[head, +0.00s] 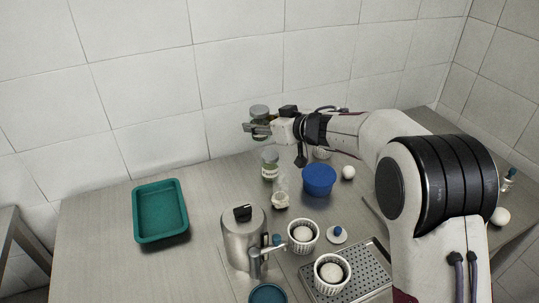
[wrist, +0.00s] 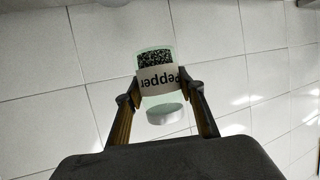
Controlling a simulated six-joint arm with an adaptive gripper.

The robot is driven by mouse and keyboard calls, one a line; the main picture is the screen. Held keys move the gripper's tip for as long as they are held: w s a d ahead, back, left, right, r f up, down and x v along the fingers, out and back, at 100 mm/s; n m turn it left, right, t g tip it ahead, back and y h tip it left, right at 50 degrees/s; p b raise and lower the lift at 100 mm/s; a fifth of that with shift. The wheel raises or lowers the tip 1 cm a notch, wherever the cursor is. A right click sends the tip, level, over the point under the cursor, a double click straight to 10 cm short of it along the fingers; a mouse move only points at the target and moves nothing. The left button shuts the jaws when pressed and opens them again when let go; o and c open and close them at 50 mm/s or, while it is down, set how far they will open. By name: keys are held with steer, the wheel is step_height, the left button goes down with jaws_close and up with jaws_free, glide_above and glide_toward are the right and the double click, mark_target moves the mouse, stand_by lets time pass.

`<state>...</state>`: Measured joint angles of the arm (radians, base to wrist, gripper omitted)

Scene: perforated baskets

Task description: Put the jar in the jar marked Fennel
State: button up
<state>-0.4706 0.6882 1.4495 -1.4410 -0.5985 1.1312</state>
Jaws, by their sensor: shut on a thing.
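My gripper (head: 254,128) is shut on a glass jar (head: 259,112) with a grey lid, held in the air above the back of the table near the wall. In the wrist view, the gripper (wrist: 158,86) has one finger on each side of this jar (wrist: 155,76). Its white label reads "Pepper" and appears upside down in that picture; dark specks fill the glass. A second glass jar (head: 270,164) with a grey lid and a pale label stands on the table below the held jar. Its label is too small to read. No readable "Fennel" label is in view.
A teal tray (head: 141,211) lies at left. A blue bowl (head: 319,181) and a white ball (head: 348,172) are right of the standing jar. A metal canister (head: 241,240), white perforated baskets (head: 303,235) and a perforated metal tray (head: 365,268) are in front. The table between teal tray and standing jar is clear.

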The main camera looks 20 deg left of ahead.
steer(key=shift+w+d+r+m+t+h, duration=0.15)
steer(key=shift+w+d+r+m+t, duration=0.15)
steer(key=shift+w+r, duration=0.3)
steer(key=shift+w+d+r+m+t+h, duration=0.1)
steer(key=shift+w+d+r+t+h, duration=0.1)
steer(key=shift+w+d+r, duration=0.25)
steer(key=shift+w+d+m+t, duration=0.15)
steer(key=shift+w+m+t, duration=0.2)
steer(key=shift+w, duration=0.2)
glide_above(270, 155)
steer(key=shift+w+f, duration=0.1)
steer(key=shift+f, duration=3)
steer(key=shift+f, duration=1.85)
steer(key=shift+f, duration=0.2)
steer(key=o, duration=1.3)
steer(key=shift+o, duration=0.2)
